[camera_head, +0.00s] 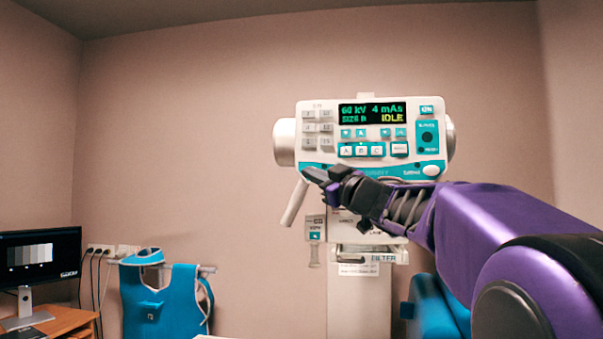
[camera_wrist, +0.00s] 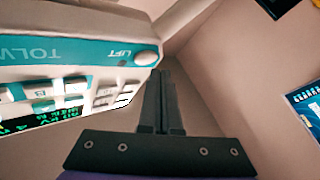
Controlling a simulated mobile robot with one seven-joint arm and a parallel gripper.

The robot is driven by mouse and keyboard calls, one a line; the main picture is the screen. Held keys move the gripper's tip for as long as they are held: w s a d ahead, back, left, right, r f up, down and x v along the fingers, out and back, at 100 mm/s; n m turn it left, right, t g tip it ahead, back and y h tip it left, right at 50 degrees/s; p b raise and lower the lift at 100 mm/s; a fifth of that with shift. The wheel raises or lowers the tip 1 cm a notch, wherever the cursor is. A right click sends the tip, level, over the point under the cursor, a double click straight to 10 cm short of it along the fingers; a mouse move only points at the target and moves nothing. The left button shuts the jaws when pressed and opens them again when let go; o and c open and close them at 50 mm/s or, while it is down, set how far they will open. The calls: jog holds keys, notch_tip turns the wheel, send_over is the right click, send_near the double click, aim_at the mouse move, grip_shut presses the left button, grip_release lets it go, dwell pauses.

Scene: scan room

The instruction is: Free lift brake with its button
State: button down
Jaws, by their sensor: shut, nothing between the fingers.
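The white and teal control panel (camera_head: 330,157) is on the tube head against the back wall. In the wrist view its teal strip carries a LIFT label with a white round button (camera_wrist: 146,55) at the panel's corner. My gripper (camera_head: 308,174) is at the panel's lower left corner in the head view, and seems to cover that button there. In the wrist view my gripper (camera_wrist: 160,78) is shut and empty, its tips just beside and below the button in the picture. I cannot tell whether they touch the panel.
Another white oval button (camera_head: 431,170) is at the panel's lower right. The display (camera_head: 372,113) reads IDLE. A slanted white handle (camera_head: 293,203) hangs below the panel's left side. A blue apron (camera_head: 165,300) and a monitor (camera_head: 40,256) are at left.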

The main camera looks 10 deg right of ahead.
jog(key=shift+w, duration=0.1)
dwell(0.6)
jog(key=shift+w+d+p, duration=0.1)
jog(key=shift+w+p, duration=0.25)
jog(key=shift+p, duration=0.05)
jog(key=shift+w+d+p, duration=0.15)
jog(key=shift+w+p, duration=0.2)
dwell(0.5)
jog(key=shift+s, duration=0.15)
jog(key=shift+s+a, duration=0.25)
jog(key=shift+s, duration=0.35)
jog(key=s, duration=0.1)
jog(key=s+a+b, duration=0.1)
jog(key=s, duration=0.2)
jog(key=shift+s+a, duration=0.25)
jog(key=shift+s, duration=0.15)
dwell(0.7)
